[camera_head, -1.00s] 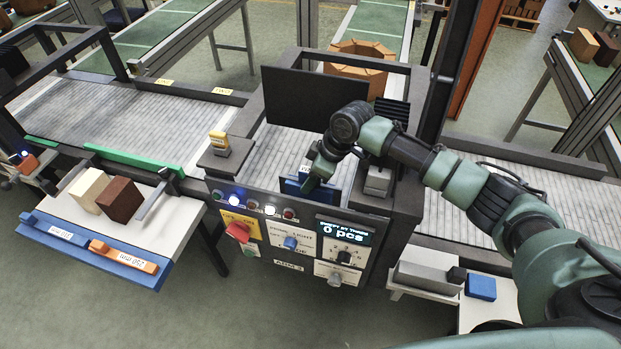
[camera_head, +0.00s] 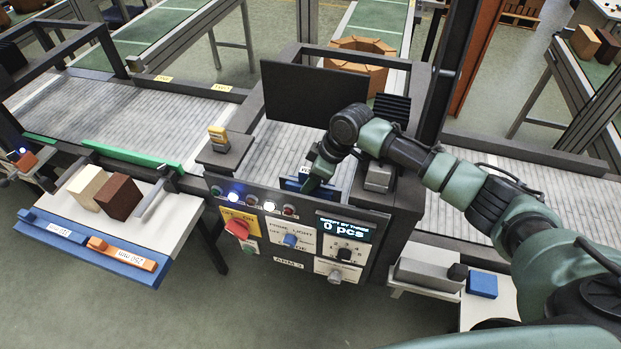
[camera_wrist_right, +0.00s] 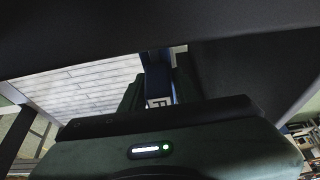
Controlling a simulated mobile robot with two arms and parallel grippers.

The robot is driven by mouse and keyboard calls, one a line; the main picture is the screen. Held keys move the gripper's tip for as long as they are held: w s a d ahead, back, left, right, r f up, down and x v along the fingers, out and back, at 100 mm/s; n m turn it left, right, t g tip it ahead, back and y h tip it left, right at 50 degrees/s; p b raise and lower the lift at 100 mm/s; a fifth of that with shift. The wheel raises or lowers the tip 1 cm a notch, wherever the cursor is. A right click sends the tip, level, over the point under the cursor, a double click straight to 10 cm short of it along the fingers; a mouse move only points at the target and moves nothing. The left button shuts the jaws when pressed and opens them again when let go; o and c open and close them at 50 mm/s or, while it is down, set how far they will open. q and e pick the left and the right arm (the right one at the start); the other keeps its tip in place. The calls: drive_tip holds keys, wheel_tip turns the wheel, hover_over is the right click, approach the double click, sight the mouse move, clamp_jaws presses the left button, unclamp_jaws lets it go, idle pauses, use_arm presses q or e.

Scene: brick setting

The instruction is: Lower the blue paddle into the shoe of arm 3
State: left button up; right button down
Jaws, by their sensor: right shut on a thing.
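My right gripper (camera_head: 311,184) reaches in from the right over the station marked ARM 3 (camera_head: 288,264). It is shut on the blue paddle (camera_head: 291,185), which stands just behind the top edge of the control panel. The paddle's lower part is hidden by the panel. In the right wrist view, the blue paddle (camera_wrist_right: 157,80) with a white label shows between the dark fingers of the right gripper (camera_wrist_right: 158,92). I cannot make out the shoe of arm 3, nor whether the paddle touches it. My left gripper is not in view.
A dark upright plate (camera_head: 314,95) stands behind the gripper. A grey block (camera_head: 379,177) is close on its right, and a yellow-topped post (camera_head: 219,138) is to the left. The roller conveyor (camera_head: 120,117) is bare at left. Two blocks lie on the white side table (camera_head: 170,207).

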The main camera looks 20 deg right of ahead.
drive_tip(key=shift+f, duration=0.3)
drive_tip(key=c, duration=1)
unclamp_jaws()
drive_tip(key=shift+o, duration=0.2)
drive_tip(key=shift+f, duration=0.1)
drive_tip(key=b+v, duration=0.2)
drive_tip(key=v, duration=0.5)
drive_tip(key=shift+d+b, duration=0.1)
drive_tip(key=shift+b, duration=0.3)
drive_tip(key=shift+s+r, duration=0.15)
drive_tip(key=shift+r, duration=0.25)
